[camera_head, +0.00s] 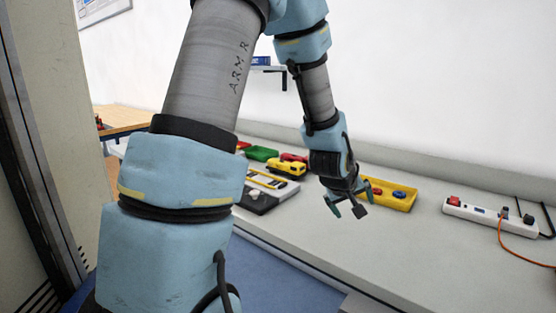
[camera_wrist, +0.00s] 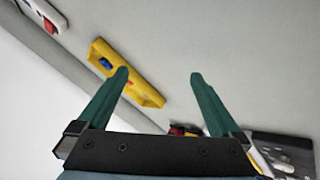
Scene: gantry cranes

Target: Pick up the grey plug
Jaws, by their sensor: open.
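A white power strip (camera_head: 490,213) lies at the right of the bench in the head view, with a red switch at its left end. Small plugs sit at its right end, one with an orange cable and a dark greyish one (camera_head: 528,219); I cannot tell surely which is the grey plug. Part of the strip shows at the upper left of the wrist view (camera_wrist: 40,14), its plug end out of frame. My gripper (camera_head: 346,208) is open and empty above the bench, left of the strip and near the yellow tray. Its two green fingers stand wide apart in the wrist view (camera_wrist: 159,75).
A yellow tray (camera_head: 403,206) with blue and red pieces lies between my gripper and the strip. A yellow toy truck (camera_head: 287,168), a green item (camera_head: 261,154) and a dark case (camera_head: 257,202) lie to the left. The bench front is clear; a wall stands behind.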

